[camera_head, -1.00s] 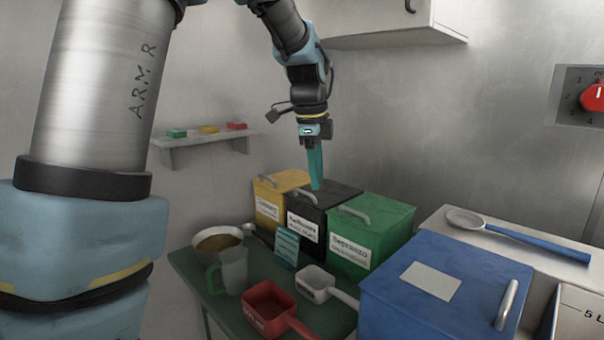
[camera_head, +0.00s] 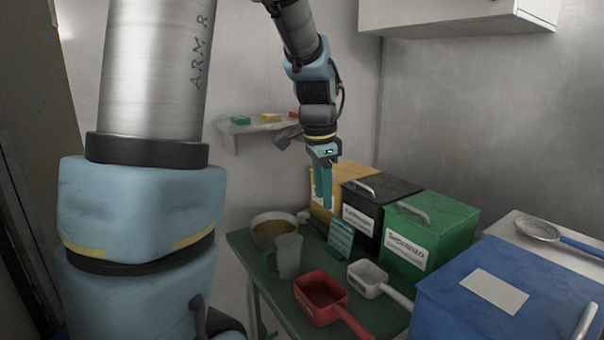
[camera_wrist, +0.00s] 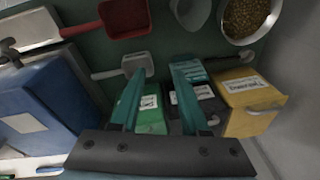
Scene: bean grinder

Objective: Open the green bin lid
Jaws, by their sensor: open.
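The green bin (camera_head: 425,238) stands on the table at the right of the black bin, with a white label on its front. Its lid (camera_head: 438,212) is closed and has a grey handle (camera_head: 413,211) near the front edge. The green bin also shows in the wrist view (camera_wrist: 151,126), partly hidden behind my left finger. My gripper (camera_head: 323,196) is open and empty. It is in front of the yellow bin in the head view, left of the green bin and apart from its handle. In the wrist view its teal fingers (camera_wrist: 160,85) point toward the scoops and bins.
A black bin (camera_head: 385,190) and a yellow bin (camera_head: 341,172) stand to the left. A blue bin (camera_head: 480,285) is at right. A red scoop (camera_head: 320,300), white scoop (camera_head: 368,278), jug (camera_head: 289,257), bowl of beans (camera_head: 272,228) and teal sign (camera_head: 341,240) crowd the green table (camera_head: 245,248).

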